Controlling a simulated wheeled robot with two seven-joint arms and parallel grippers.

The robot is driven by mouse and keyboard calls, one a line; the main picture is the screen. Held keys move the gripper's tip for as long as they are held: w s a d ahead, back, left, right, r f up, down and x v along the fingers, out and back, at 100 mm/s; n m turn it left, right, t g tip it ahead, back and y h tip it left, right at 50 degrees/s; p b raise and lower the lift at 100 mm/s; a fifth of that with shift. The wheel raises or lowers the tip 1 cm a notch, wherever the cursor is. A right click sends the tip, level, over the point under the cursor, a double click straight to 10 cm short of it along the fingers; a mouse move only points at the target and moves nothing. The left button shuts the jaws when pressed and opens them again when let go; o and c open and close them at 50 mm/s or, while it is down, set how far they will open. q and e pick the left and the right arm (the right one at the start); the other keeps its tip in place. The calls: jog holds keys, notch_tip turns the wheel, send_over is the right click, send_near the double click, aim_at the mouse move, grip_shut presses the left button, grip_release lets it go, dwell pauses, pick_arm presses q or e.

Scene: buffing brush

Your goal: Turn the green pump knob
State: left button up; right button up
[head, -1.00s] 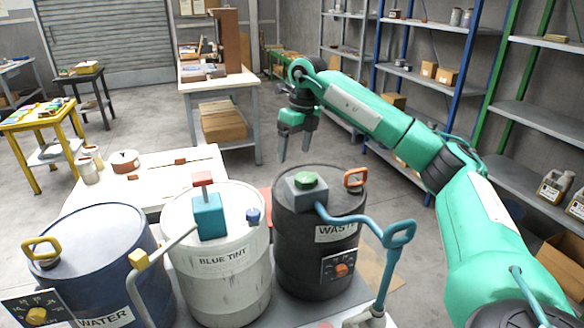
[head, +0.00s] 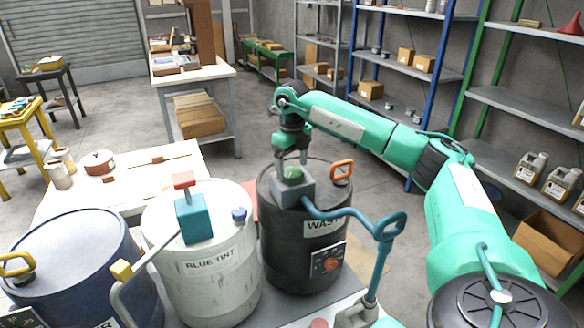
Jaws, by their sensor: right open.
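The green pump knob (head: 292,174) sits on a grey pump block (head: 293,191) on top of the black WASTE drum (head: 280,240). My right gripper (head: 292,160) points down at the knob, with its open fingers just above or around its top. I cannot tell whether the fingers touch it. A teal pump handle (head: 345,214) runs from the block to the right. My left gripper is not in view.
A white BLUE TINT drum (head: 222,285) with a teal pump block (head: 193,219) and red knob (head: 183,179) stands to the left. A blue WATER drum (head: 75,250) is further left.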

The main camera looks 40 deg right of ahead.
jog(key=shift+w+f, duration=0.1)
jog(key=shift+f, duration=0.8)
jog(key=shift+c, duration=0.4)
jog(key=c, duration=0.9)
jog(key=shift+r+m, duration=0.1)
jog(key=shift+m, duration=0.2)
